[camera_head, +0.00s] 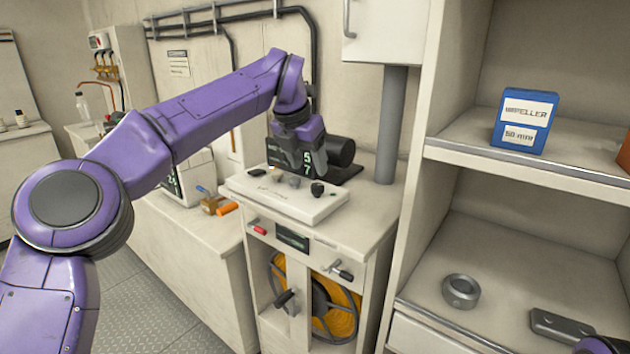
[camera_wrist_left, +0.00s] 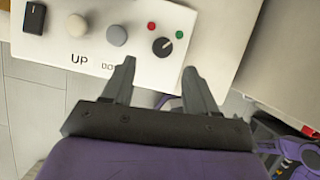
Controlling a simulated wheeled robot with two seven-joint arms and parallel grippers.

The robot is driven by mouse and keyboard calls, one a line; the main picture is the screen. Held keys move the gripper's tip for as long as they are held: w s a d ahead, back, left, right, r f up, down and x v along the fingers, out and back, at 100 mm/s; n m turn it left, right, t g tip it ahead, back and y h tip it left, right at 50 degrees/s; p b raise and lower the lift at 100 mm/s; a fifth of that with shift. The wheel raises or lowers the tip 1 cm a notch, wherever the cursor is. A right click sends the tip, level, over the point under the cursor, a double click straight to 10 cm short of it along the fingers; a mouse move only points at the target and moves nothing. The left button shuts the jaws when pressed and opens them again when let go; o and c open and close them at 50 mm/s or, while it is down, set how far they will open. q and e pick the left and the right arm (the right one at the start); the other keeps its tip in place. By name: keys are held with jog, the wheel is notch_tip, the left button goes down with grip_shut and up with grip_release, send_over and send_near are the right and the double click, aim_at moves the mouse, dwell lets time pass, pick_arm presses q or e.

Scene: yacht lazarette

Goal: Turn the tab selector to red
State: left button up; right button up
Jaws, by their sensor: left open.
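The tab selector (camera_wrist_left: 161,46) is a dark round knob with a pale mark, on a white control panel (camera_head: 290,200). In the left wrist view a red dot (camera_wrist_left: 151,26) and a green dot (camera_wrist_left: 180,34) sit beyond it. The mark seems to face the green side, but it is too small to be sure. The selector also shows at the panel's right in the head view (camera_head: 317,188). My left gripper (camera_wrist_left: 160,72) is open and empty, its two fingertips on either side of and just short of the selector. I cannot tell the height gap.
Two round buttons (camera_wrist_left: 117,35) and a black rocker (camera_wrist_left: 35,18) sit left of the selector. Below the panel is a cabinet with handles and a yellow hose reel (camera_head: 335,310). Shelves at right hold a blue box (camera_head: 524,120) and a grey ring (camera_head: 460,291).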

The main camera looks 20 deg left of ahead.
aim_at(317, 185)
pick_arm(q)
jog(key=x, duration=0.6)
jog(key=shift+w+d, duration=0.25)
jog(key=shift+d, duration=0.1)
jog(key=shift+w+f, duration=0.1)
jog(key=shift+f, duration=0.15)
jog(key=shift+a, duration=0.1)
jog(key=c, duration=1)
jog(key=shift+c, duration=0.2)
